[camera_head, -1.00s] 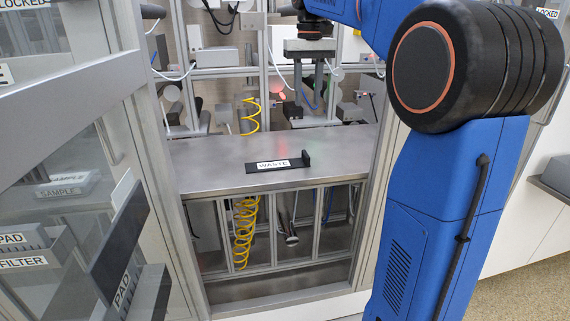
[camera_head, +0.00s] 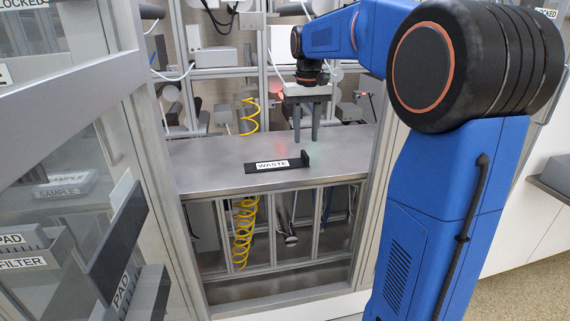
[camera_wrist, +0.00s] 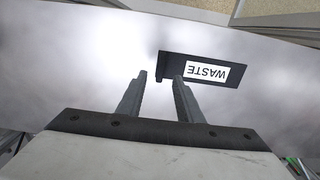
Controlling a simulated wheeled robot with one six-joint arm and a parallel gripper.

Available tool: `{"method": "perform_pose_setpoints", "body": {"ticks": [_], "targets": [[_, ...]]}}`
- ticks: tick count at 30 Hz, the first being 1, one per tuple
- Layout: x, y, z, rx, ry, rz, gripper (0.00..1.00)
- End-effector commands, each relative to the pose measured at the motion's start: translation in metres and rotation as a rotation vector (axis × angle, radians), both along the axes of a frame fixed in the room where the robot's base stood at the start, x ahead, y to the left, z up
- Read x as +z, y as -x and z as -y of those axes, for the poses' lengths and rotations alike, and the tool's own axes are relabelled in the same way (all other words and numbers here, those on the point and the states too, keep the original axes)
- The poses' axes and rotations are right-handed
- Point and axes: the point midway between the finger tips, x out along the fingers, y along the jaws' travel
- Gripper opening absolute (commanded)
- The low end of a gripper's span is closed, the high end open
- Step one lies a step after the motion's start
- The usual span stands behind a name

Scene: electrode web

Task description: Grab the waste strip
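The waste strip (camera_head: 275,165) is a flat black bar with a white WASTE label and a small raised block at its right end. It lies on the grey metal worktop (camera_head: 215,153) near the front edge. In the wrist view the strip (camera_wrist: 208,71) shows upside down, ahead and to the right of the fingers, with its raised end nearest them. My gripper (camera_head: 306,140) points down behind the strip's right end, apart from it. Its two fingers are spread and empty; they also show in the wrist view (camera_wrist: 160,78).
A metal frame with a coiled yellow hose (camera_head: 246,235) stands below the worktop. Cabinet posts flank the worktop, and equipment and cables fill the back. Racks labelled PAD, FILTER and SAMPLE (camera_head: 62,186) are at the left. The worktop around the strip is clear.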

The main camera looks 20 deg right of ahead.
Motion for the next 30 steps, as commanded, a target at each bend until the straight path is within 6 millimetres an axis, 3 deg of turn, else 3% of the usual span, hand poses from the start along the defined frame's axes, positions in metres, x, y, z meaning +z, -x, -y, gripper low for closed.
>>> {"method": "perform_pose_setpoints", "body": {"ticks": [12, 22, 23, 27, 30], "targets": [[-0.046, 0.003, -0.002, 0.0, 0.0, -0.002, 0.33], [-0.053, 0.003, -0.002, 0.0, 0.0, 0.0, 0.33], [-0.053, 0.003, -0.002, 0.0, 0.0, 0.0, 0.3], [-0.053, 0.003, -0.002, 0.0, 0.0, 0.0, 0.0], [-0.053, 0.003, -0.002, 0.0, 0.0, 0.0, 0.0]]}}
